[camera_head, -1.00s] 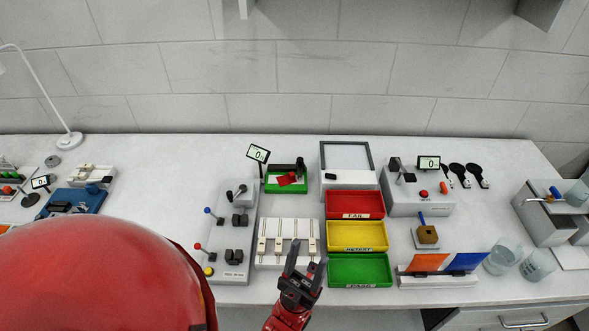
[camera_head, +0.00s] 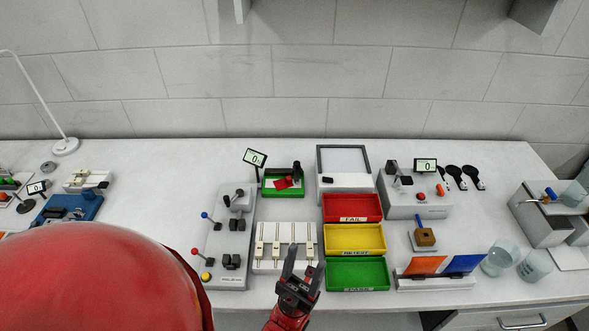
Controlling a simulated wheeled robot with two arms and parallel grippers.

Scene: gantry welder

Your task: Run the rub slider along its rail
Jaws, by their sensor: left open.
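My left gripper (camera_head: 304,266) is open and empty at the front edge of the bench. Its fingers reach in front of a white rack (camera_head: 285,267) with several upright-looking pale pieces. I cannot tell for sure which part is the rub slider. A grey unit (camera_head: 424,210) at the right has a small display, black parts and a red button. A green tray (camera_head: 272,189) behind the rack holds a red piece and a black part. Both stand well away from the gripper. My right gripper is not in view.
Red (camera_head: 352,217), yellow (camera_head: 339,251) and green (camera_head: 352,285) bins stand just right of the gripper. A grey lever panel (camera_head: 215,262) stands left of the rack. Clear beakers (camera_head: 500,258) stand at the right. Bare bench lies behind the lever panel.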

